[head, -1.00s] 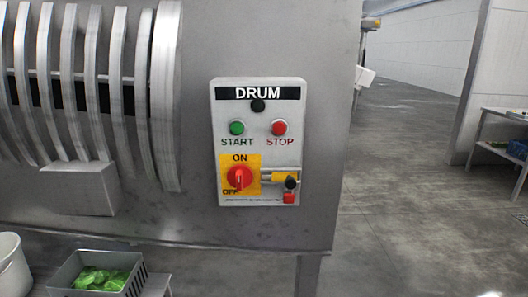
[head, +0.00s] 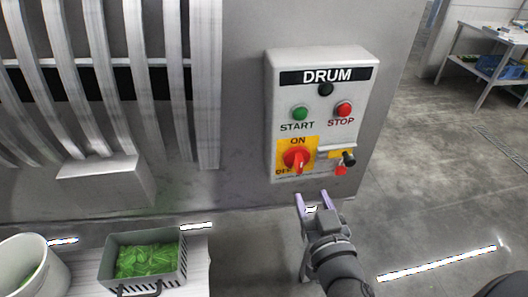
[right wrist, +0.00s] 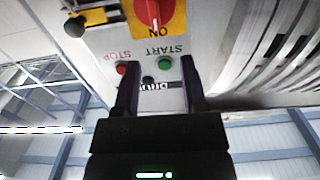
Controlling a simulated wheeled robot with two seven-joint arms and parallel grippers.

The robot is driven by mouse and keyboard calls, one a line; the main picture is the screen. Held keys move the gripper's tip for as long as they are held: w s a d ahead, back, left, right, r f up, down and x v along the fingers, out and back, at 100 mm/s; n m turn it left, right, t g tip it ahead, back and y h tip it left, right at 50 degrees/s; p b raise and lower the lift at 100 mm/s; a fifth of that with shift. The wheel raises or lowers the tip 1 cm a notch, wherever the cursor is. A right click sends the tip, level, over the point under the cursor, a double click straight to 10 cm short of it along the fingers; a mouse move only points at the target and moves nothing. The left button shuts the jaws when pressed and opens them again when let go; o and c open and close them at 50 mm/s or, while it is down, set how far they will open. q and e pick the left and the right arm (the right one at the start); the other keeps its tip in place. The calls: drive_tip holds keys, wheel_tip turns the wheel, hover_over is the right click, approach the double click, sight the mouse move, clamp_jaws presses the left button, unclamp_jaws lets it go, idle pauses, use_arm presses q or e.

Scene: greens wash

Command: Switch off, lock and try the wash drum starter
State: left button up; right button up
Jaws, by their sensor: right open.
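The grey drum starter box (head: 273,120) is fixed to the steel machine panel. It has a green START button (head: 300,114), a red STOP button (head: 344,109) and a dark round lamp or button (head: 326,89) under the DRUM label. A red rotary switch (head: 297,158) sits on a yellow plate marked ON and OFF; in the right wrist view (right wrist: 155,12) its pale mark appears to face ON. Beside it are a black knob (head: 348,158) and a small red piece (head: 341,170). My right gripper (head: 312,197) is open and empty, below and in front of the box.
A grey crate of green leaves (head: 181,262) and a white bucket (head: 35,270) stand at the lower left. The ribbed drum guard (head: 120,70) is left of the box. A table with a blue bin (head: 500,66) stands far right. Floor to the right is clear.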

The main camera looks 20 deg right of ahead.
sight(301, 165)
drive_tip(key=x, duration=0.2)
drive_tip(key=p+x, duration=0.1)
drive_tip(key=x, duration=0.5)
drive_tip(key=shift+w+d, duration=0.1)
drive_tip(key=shift+d, duration=0.2)
drive_tip(key=shift+w+d+f, duration=0.1)
drive_tip(key=shift+w, duration=0.2)
use_arm(q)
drive_tip(key=shift+s+d+r, duration=0.35)
drive_tip(key=shift+d+r, duration=0.4)
drive_tip(key=shift+d, duration=0.05)
drive_tip(key=shift+a, duration=0.15)
use_arm(e)
clamp_jaws()
